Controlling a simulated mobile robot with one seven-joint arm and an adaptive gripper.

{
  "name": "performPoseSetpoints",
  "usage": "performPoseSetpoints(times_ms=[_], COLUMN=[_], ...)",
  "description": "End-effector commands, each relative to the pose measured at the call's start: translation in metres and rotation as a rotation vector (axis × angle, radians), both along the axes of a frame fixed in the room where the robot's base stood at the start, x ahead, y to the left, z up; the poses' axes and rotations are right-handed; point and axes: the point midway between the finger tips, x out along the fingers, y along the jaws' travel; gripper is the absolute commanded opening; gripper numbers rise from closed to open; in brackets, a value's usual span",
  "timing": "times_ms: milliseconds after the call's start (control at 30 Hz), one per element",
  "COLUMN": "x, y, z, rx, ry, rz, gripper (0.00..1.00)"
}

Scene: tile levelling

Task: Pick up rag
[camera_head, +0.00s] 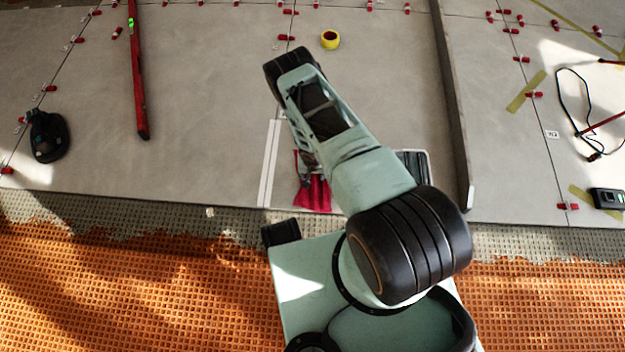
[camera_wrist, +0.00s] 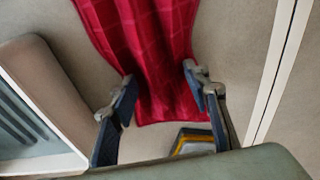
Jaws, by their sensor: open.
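The rag (camera_head: 318,194) is crimson and lies on the grey tiles near their front edge, partly hidden by my arm in the head view. In the wrist view the rag (camera_wrist: 150,40) fills the upper middle, with soft folds and a faint grid pattern. My gripper (camera_wrist: 160,78) is open, with one finger at each side of the rag's narrower lower part. The wrist view does not clearly show whether the fingers touch the cloth. In the head view my gripper (camera_head: 304,164) is mostly hidden beside my forearm, over the rag.
A pale strip (camera_head: 270,162) lies left of the rag, and a grey ridged item (camera_head: 416,164) lies right. A long metal bar (camera_head: 453,110), a red level (camera_head: 137,75), a black suction cup (camera_head: 47,136) and a yellow tape roll (camera_head: 330,39) lie farther off. Red clips line the joints.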

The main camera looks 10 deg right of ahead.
Motion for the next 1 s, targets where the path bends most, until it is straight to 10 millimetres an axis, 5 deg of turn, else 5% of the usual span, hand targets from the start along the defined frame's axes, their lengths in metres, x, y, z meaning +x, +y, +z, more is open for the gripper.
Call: performPoseSetpoints(times_ms=[100, 500, 1000], x=[-0.0002, -0.0003, 0.0036], y=[-0.0001, -0.0001, 0.002], z=[0.0006, 0.0008, 0.0098], rx=[0.0, 0.0, 0.0], ry=[0.0, 0.0, 0.0], rz=[0.0, 0.001, 0.002], gripper=[0.41, 0.0, 0.0])
